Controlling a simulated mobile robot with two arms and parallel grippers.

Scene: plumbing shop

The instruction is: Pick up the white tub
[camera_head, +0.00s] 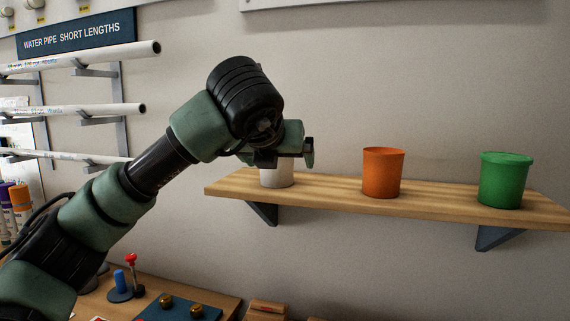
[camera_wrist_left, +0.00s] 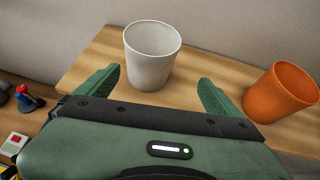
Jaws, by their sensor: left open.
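The white tub (camera_head: 277,177) stands upright at the left part of the wooden wall shelf (camera_head: 330,189). My left arm and gripper (camera_head: 283,155) hide its upper part in the head view. In the left wrist view the white tub (camera_wrist_left: 152,56) is whole, open at the top and empty inside. My left gripper (camera_wrist_left: 158,92) is open, its two green fingers spread apart on the near side of the tub. The tub lies ahead of and between the finger lines, and the fingers do not grip it. My right gripper is not in view.
An orange tub (camera_head: 382,172) stands to the right of the white one, and a green tub (camera_head: 504,180) stands farther right. White pipes (camera_head: 75,110) rest on wall brackets at left. A workbench (camera_head: 185,292) with small parts lies below.

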